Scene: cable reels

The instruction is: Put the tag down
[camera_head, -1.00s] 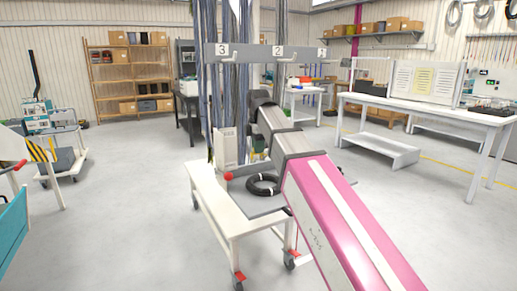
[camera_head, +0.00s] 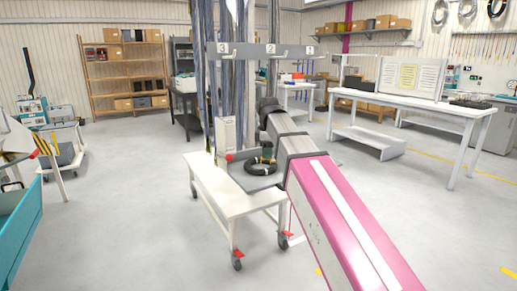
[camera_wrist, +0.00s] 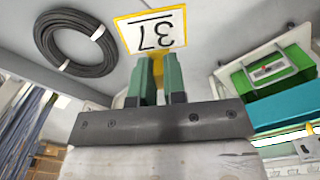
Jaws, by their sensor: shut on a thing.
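In the wrist view, a white tag (camera_wrist: 152,32) with a yellow border and the number 37, upside down in this view, is at the tips of my gripper (camera_wrist: 155,66). The green fingers are shut on its yellow end. A black cable coil (camera_wrist: 76,66) with a white band lies left of the tag, apart from it. In the head view, the coil (camera_head: 262,169) lies on the grey top of a white cart (camera_head: 235,201). My arm covers part of the cart, and I cannot make out the tag clearly there.
A green and white box (camera_wrist: 268,72) is right of the tag in the wrist view. A hook rail (camera_head: 260,49) numbered 3, 2, 1 stands above the cart, with cables hanging nearby. A white table (camera_head: 415,104) is at the right. The floor around the cart is open.

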